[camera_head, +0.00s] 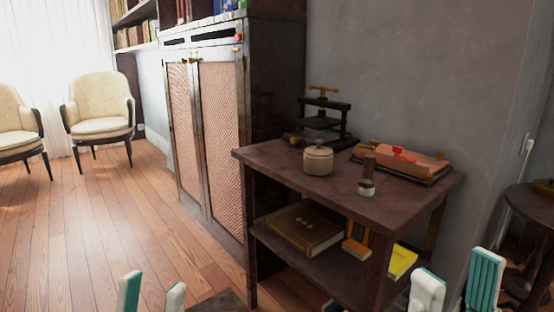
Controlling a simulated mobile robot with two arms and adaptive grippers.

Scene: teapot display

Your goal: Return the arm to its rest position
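My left gripper (152,294) shows at the bottom edge, left of centre. Its two white and teal fingertips stand apart over the wooden floor, with nothing seen between them. My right gripper (455,287) shows at the bottom right, its fingertips also apart with nothing seen between them. It appears in front of the right side of the dark side table (275,158). The rest of both grippers is cut off by the frame. A cream lidded pot (318,161) stands upright on the table top, away from both grippers.
A small dark and white object (367,178), a box-like item on a tray (403,161) and a press (322,120) share the table top. Books (304,230) lie on its lower shelf. A cabinet (219,120) stands behind. A round table (530,204) is at right. The floor (85,220) at left is clear.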

